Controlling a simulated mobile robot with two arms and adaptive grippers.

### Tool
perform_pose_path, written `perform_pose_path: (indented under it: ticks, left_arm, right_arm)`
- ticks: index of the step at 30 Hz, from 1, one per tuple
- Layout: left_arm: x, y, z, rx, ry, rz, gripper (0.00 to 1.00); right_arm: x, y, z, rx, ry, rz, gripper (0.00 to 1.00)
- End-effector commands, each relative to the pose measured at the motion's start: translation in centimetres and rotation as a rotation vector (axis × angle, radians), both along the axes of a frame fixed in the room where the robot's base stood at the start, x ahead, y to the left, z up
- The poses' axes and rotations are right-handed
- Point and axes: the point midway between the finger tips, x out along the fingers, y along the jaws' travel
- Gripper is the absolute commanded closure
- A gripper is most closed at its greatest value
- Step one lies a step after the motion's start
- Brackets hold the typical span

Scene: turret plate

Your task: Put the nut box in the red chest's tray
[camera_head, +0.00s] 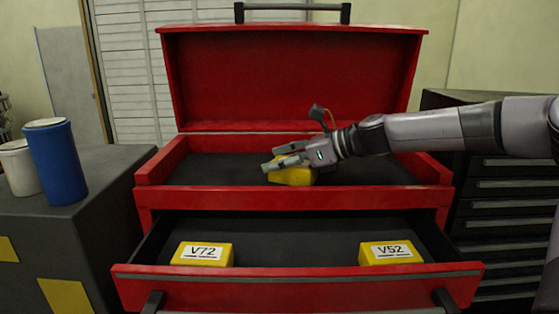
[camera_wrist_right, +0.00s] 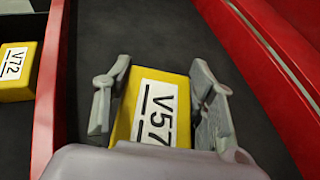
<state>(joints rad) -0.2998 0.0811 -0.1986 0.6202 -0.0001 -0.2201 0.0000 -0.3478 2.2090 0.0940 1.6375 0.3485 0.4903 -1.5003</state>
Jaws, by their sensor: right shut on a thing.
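The red chest (camera_head: 295,75) stands open, its lid raised. Its upper tray (camera_head: 375,174) has a dark floor and red walls. A yellow box (camera_head: 296,177) is in the tray near its middle, partly hidden by my right gripper (camera_head: 279,160). In the right wrist view this box (camera_wrist_right: 150,112) carries a white label reading V57. The fingers of my right gripper (camera_wrist_right: 158,100) are shut on it, one on each side. The box appears low, at the tray floor; I cannot tell if it touches. My left gripper is not in view.
The open drawer below holds a yellow box labelled V72 (camera_head: 203,254) at left and one labelled V52 (camera_head: 389,253) at right. A blue can (camera_head: 54,165) and a white can (camera_head: 19,168) stand on the dark cabinet (camera_head: 110,180) at left. A drawer cabinet (camera_head: 500,210) stands at right.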

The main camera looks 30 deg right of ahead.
Motion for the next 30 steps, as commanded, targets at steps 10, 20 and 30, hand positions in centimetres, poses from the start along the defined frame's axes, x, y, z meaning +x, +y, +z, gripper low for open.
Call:
perform_pose_path:
  ticks: [10,20,30]
  left_arm:
    - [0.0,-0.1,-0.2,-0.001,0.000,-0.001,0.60]
    - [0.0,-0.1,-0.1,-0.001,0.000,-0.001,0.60]
    - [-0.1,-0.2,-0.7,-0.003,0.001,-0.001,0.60]
  right_arm:
    - [0.0,0.0,-0.1,0.000,0.000,0.000,0.31]
    - [0.0,0.0,0.0,0.001,0.001,0.000,0.29]
    - [-2.0,-1.5,1.2,0.001,-0.006,-0.001,0.29]
